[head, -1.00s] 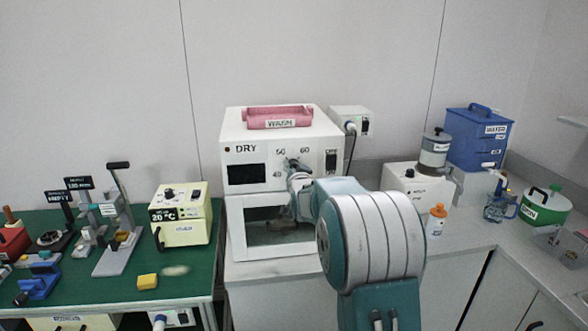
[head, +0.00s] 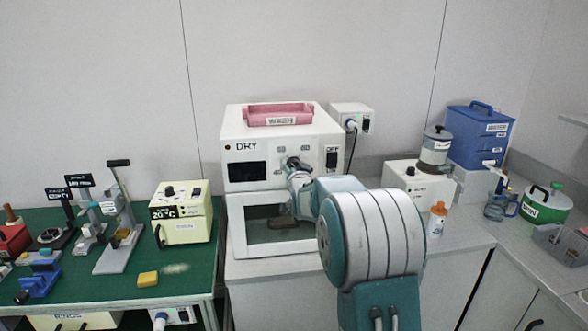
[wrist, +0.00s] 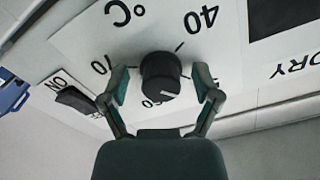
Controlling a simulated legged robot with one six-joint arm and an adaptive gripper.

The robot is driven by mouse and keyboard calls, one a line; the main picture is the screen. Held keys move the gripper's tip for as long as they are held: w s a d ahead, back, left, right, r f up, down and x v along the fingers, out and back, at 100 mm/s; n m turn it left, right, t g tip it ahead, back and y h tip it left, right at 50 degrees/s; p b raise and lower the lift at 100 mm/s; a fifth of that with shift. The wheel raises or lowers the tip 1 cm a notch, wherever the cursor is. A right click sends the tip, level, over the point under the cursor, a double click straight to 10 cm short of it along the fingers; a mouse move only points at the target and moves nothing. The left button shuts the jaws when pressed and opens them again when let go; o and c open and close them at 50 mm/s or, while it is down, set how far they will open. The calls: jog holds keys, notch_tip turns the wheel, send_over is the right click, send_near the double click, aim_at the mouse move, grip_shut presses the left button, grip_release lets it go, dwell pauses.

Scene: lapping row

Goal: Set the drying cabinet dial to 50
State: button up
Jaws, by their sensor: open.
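The drying cabinet (head: 232,175) is a white box marked DRY, with a dark display and a lower glass door. Its black dial (wrist: 161,78) shows close up in the wrist view, inverted, with a short white mark on its face. A 40 stands at upper right of the dial; the number below it is partly hidden and looks like 50. My gripper (wrist: 160,88) is open, with one finger on each side of the dial. I cannot tell whether either finger touches it. In the head view my gripper covers the dial's lower part.
A power switch (head: 331,158) sits right of the dial. A pink tray (head: 279,113) lies on the cabinet.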

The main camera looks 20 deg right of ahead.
jog(key=shift+s, duration=0.1)
jog(key=v, duration=1.1)
jog(key=shift+s, duration=0.35)
jog(key=shift+a, duration=0.15)
jog(key=s+a+n+g+y, duration=0.35)
jog(key=s+a+g, duration=0.25)
jog(key=s+a, duration=0.7)
jog(key=s+a+f+n+g, duration=0.2)
jog(key=s+g, duration=0.1)
jog(key=s, duration=0.7)
jog(key=s+a+f+n+g+y, duration=0.1)
jog(key=s+f+n+g, duration=0.1)
jog(key=s, duration=0.8)
jog(key=shift+s+a+f+g, duration=0.3)
jog(key=shift+a+f+g, duration=0.05)
jog(key=shift+a+g, duration=0.05)
jog(key=shift+n+y, duration=0.25)
